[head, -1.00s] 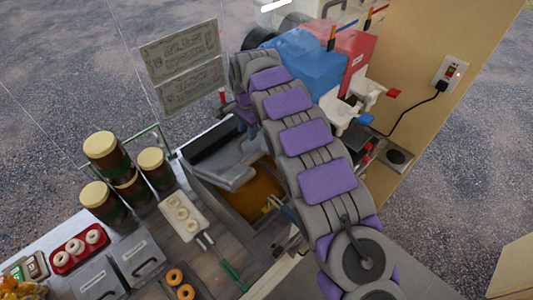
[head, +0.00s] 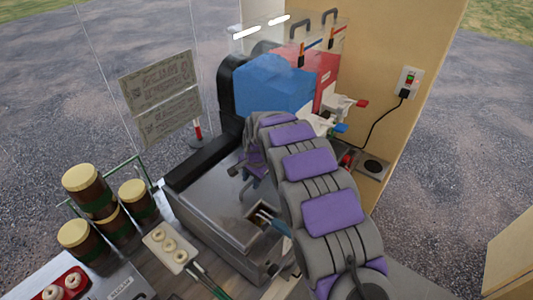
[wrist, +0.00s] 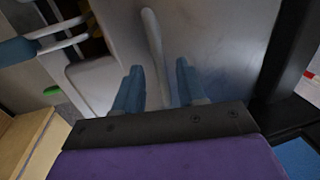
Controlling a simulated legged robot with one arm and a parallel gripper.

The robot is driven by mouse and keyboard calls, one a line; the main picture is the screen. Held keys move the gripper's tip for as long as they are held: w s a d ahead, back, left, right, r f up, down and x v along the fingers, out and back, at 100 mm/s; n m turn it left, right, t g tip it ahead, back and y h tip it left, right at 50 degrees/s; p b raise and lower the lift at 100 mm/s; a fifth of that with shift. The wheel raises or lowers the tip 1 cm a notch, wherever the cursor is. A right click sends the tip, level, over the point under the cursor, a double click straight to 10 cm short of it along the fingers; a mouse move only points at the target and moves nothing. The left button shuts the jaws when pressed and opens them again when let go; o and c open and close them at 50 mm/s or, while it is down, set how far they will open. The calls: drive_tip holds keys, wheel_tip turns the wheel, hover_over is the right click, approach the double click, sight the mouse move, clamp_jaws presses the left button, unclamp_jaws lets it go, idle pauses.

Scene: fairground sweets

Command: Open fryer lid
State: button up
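The fryer lid (head: 205,210) is a grey metal plate lying down over the fryer, with a small cutout (head: 258,215) at its right showing a little brown inside. In the wrist view the lid's metal surface (wrist: 215,40) fills the middle, with a pale bar handle (wrist: 152,45) running down it. My gripper (wrist: 157,75) has its two blue fingers apart, and the handle's lower end shows in the gap between them. I cannot tell whether they touch it. In the head view my gripper (head: 243,178) is over the lid, partly hidden by my arm.
A blue-handled basket (head: 270,221) pokes out at the cutout. Blue (head: 265,88) and red (head: 318,72) drink machines stand behind. Brown jars (head: 88,190) and a doughnut tray (head: 168,247) sit at left. A wooden panel (head: 405,60) stands at right.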

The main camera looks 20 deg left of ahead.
drive_tip(key=shift+w+r, duration=0.1)
drive_tip(key=shift+r, duration=0.15)
drive_tip(key=s+d+r+b, duration=0.1)
drive_tip(key=d+r, duration=0.2)
drive_tip(key=r, duration=0.5)
drive_tip(key=s+d+r+b, duration=0.1)
drive_tip(key=d+r, duration=0.1)
drive_tip(key=r, duration=0.5)
drive_tip(key=shift+d+r, duration=0.4)
drive_tip(key=shift+s+a, duration=0.1)
drive_tip(key=shift+s, duration=0.05)
